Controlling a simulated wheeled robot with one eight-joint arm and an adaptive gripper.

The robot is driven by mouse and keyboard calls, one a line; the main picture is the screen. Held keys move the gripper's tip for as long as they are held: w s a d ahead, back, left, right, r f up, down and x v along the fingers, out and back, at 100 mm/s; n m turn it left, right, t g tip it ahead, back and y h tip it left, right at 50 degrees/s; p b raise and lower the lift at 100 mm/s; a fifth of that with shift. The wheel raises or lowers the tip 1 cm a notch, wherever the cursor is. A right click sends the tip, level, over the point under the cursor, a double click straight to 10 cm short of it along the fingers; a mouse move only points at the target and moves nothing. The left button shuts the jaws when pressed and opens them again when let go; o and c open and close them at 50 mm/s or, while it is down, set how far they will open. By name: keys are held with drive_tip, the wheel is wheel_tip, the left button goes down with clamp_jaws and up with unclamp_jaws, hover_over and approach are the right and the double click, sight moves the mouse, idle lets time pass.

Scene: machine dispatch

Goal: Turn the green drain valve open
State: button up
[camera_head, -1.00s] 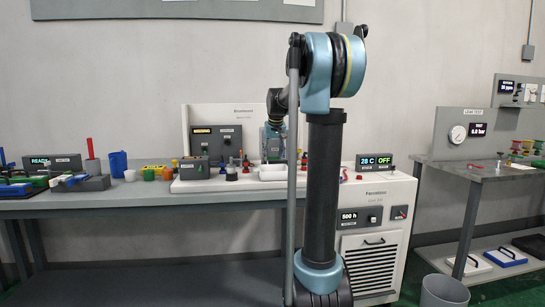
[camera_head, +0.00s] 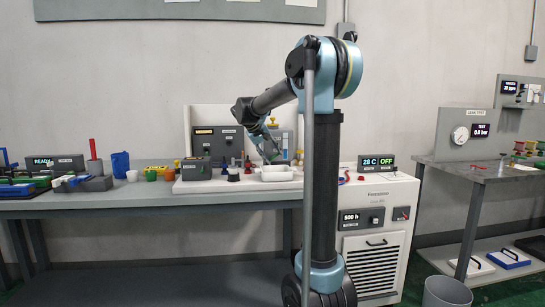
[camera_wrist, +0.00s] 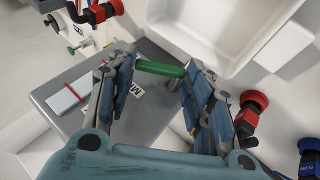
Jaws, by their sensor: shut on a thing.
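The green valve handle (camera_wrist: 152,68) is a short green bar in the upper middle of the wrist view. It spans the space between the fingertips of my gripper (camera_wrist: 160,72), and both fingers rest at its ends. My gripper is shut on this handle. The handle's mount and its turning axis are hidden. In the head view my gripper (camera_head: 269,151) is low over the white bench unit, left of my column, and the handle is too small to make out there.
A white tray (camera_wrist: 264,63) lies close to the fingertips. A red knob (camera_wrist: 250,104) stands right of my gripper, and red-handled fittings (camera_wrist: 97,12) are at upper left. A grey box (camera_wrist: 52,96) is below the fingers. Small fittings crowd the bench (camera_head: 130,205).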

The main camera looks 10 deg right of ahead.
drive_tip(key=h, duration=0.1)
drive_tip(key=a+h, duration=0.1)
drive_tip(key=n+h, duration=0.1)
drive_tip(key=h, duration=0.1)
drive_tip(key=shift+a+f+t, duration=0.1)
drive_tip(key=shift+a+t, duration=0.2)
drive_tip(key=shift+a+f+n+h, duration=0.1)
drive_tip(key=shift+a+n+h, duration=0.05)
drive_tip(key=shift+h, duration=0.45)
drive_tip(key=shift+a+f+n+h, duration=0.1)
drive_tip(key=shift+n+h, duration=0.05)
drive_tip(key=shift+h, duration=0.45)
drive_tip(key=o, duration=1.1)
